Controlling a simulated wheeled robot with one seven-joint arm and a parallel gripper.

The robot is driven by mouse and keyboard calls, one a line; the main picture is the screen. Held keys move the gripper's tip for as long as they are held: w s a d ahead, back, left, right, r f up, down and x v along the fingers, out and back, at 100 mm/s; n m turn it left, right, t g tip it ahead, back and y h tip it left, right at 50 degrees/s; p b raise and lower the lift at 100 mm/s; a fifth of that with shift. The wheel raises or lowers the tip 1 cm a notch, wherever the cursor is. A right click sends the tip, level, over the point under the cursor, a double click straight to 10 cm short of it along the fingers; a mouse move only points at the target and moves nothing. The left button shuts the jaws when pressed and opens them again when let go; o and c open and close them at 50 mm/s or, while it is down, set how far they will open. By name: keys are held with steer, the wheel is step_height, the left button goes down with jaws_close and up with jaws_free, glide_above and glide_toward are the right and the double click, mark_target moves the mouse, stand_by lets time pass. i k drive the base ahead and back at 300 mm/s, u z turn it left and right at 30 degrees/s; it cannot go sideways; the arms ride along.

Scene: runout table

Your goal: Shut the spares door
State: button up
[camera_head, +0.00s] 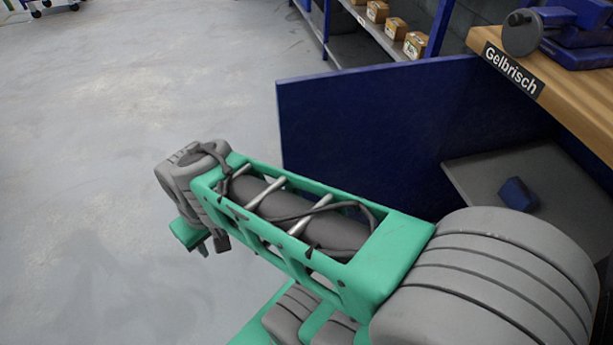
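A dark blue door panel (360,125) stands open, swung out to the left from the cupboard under the workbench. I read no spares label on it. Inside the cupboard a grey shelf (480,178) shows, with a small dark blue block (518,194) on it. My green and grey arm crosses in front of the door's lower part and hides it. My gripper (206,243) is at the arm's far left end, to the left of the door and apart from it in the picture. Its fingers are small and mostly hidden, so its opening is unclear.
The wooden bench top (570,105) at right carries a "Gelbrisch" label (513,70) and a blue vise (570,30). Blue-framed shelving (345,45) with several cardboard boxes stands behind. A blue trolley (45,5) is at the far left. The grey floor at left is clear.

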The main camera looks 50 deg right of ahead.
mark_target(377, 133)
steer(key=u, duration=0.3)
steer(key=i, duration=2)
steer(key=z, duration=4.1)
steer(key=k, duration=0.5)
steer(key=u, duration=1.25)
steer(key=i, duration=0.75)
steer(key=z, duration=0.1)
